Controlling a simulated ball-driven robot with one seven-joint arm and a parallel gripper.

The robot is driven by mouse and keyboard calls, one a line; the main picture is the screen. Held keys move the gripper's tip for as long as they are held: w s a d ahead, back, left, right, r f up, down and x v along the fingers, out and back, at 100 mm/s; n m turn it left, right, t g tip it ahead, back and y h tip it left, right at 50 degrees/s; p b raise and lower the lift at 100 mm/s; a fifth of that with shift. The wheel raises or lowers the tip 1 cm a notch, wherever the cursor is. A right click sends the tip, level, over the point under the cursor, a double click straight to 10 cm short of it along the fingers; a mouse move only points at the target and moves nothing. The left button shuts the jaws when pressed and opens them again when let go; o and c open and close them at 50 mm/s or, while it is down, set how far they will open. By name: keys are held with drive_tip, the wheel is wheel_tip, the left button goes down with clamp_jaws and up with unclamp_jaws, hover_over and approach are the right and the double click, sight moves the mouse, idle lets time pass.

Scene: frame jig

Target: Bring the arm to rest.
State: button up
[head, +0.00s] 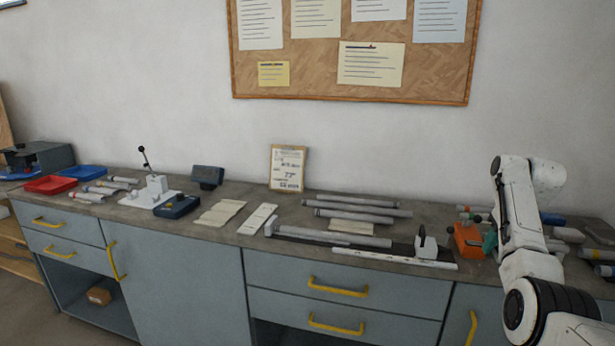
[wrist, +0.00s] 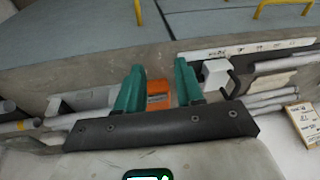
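My arm (head: 530,220) is raised at the right of the head view, over the right end of the bench. My gripper shows in the wrist view (wrist: 158,88) as two teal fingers set well apart, open, with nothing seen held between them. In the head view only a bit of teal finger shows beside the arm, next to an orange clamp block (head: 467,240). The orange block also shows in the wrist view (wrist: 158,88), beyond and between the fingertips. The gap between fingers and block cannot be told.
The bench (head: 400,203) carries a long rail jig (head: 335,236), a white ruler strip (head: 395,259), grey tubes (head: 355,204), a clipboard (head: 287,168) and a lever press (head: 155,185). Several tubes (head: 568,234) lie right of my arm. Free air lies above the bench.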

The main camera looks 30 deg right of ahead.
drive_tip(key=w+a+f+n+g, duration=0.1)
drive_tip(key=a+f+n, duration=0.1)
drive_tip(key=a+f, duration=1.05)
drive_tip(key=w+a+f+n, duration=0.1)
drive_tip(key=a+f+n, duration=0.1)
drive_tip(key=a+f, duration=1)
drive_tip(key=s+a+f+n, duration=0.1)
drive_tip(key=s+a, duration=0.3)
drive_tip(key=a, duration=0.4)
drive_tip(key=s+a+f+n, duration=0.1)
drive_tip(key=s+a, duration=0.3)
drive_tip(key=a, duration=0.4)
drive_tip(key=s+a+r+n, duration=0.1)
drive_tip(key=s+a+n, duration=0.1)
drive_tip(key=s+a, duration=0.7)
drive_tip(key=s, duration=0.4)
drive_tip(key=shift+r+g, duration=0.2)
drive_tip(key=shift+g, duration=0.2)
